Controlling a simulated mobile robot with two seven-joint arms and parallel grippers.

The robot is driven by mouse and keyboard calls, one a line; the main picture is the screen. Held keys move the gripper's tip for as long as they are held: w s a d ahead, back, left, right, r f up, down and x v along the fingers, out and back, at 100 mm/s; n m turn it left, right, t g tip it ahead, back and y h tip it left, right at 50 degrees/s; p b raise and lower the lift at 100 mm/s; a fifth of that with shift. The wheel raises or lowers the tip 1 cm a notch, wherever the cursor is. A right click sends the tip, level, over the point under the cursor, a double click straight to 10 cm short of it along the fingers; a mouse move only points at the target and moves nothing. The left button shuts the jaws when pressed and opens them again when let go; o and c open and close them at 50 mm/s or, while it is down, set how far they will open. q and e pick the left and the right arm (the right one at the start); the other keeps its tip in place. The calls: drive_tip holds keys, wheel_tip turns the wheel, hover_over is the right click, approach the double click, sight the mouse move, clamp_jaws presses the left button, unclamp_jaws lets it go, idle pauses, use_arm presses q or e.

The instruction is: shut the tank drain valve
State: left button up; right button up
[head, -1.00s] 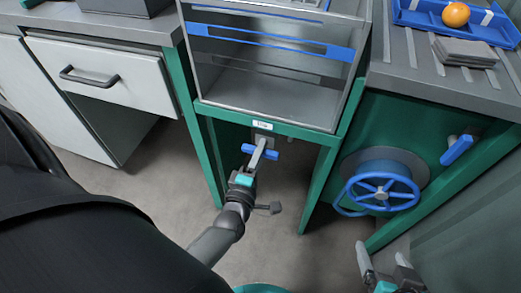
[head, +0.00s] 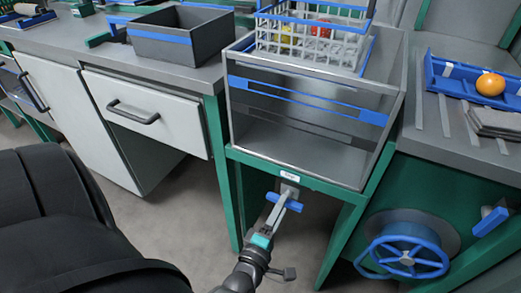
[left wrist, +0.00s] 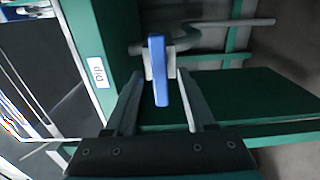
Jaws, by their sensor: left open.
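The drain valve's blue handle (head: 284,201) is under the front of the grey, see-through-fronted tank (head: 240,105), below a small white label (head: 290,177). In the head view the handle lies crosswise to my gripper. My left gripper (head: 273,211) reaches up to it from below. In the left wrist view the blue handle (left wrist: 159,85) stands between the two fingers of my left gripper (left wrist: 160,78), with a finger on each side. The fingers are apart; I cannot tell whether either touches the handle. The label reads "DIP" (left wrist: 97,72). My right gripper is out of view.
A white basket (head: 268,36) with red and yellow produce sits in the tank top. Green legs (head: 222,170) flank the valve. A blue handwheel (head: 408,257) and another blue lever (head: 490,221) are at the right. A drawer counter (head: 145,120) stands left.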

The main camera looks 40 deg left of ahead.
use_arm(q)
drive_tip(key=p+v, duration=0.2)
drive_tip(key=v, duration=1)
drive_tip(key=shift+s+p, duration=0.2)
drive_tip(key=shift+p, duration=0.2)
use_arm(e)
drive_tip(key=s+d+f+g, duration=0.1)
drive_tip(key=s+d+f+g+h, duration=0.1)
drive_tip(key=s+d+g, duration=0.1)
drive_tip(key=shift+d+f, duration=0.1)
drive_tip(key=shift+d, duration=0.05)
